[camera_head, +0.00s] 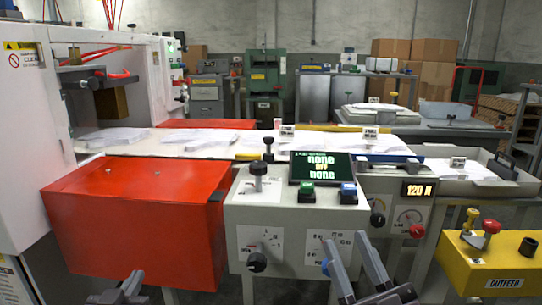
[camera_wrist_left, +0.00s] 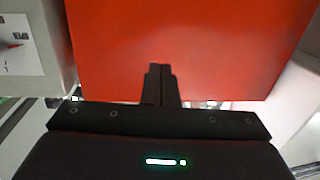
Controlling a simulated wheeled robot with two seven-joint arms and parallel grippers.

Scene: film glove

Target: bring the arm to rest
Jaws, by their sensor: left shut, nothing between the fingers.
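My left gripper (camera_head: 130,282) shows low at the left of the head view, in front of the red box-shaped guard (camera_head: 130,205). It is shut and empty. In the left wrist view its two dark fingers (camera_wrist_left: 160,68) lie together against the red panel (camera_wrist_left: 190,40) behind them; whether they touch it I cannot tell. My right gripper (camera_head: 346,238) is at the bottom centre, in front of the grey control box (camera_head: 292,235). Its two fingers stand apart, with nothing visible between them.
The control box carries a screen (camera_head: 319,168), buttons and knobs. A yellow outfeed box (camera_head: 480,262) stands at the right, a white machine housing (camera_head: 22,150) at the left. White sheets lie on the long bed (camera_head: 222,151) behind. A grey tray (camera_head: 520,185) is at the right.

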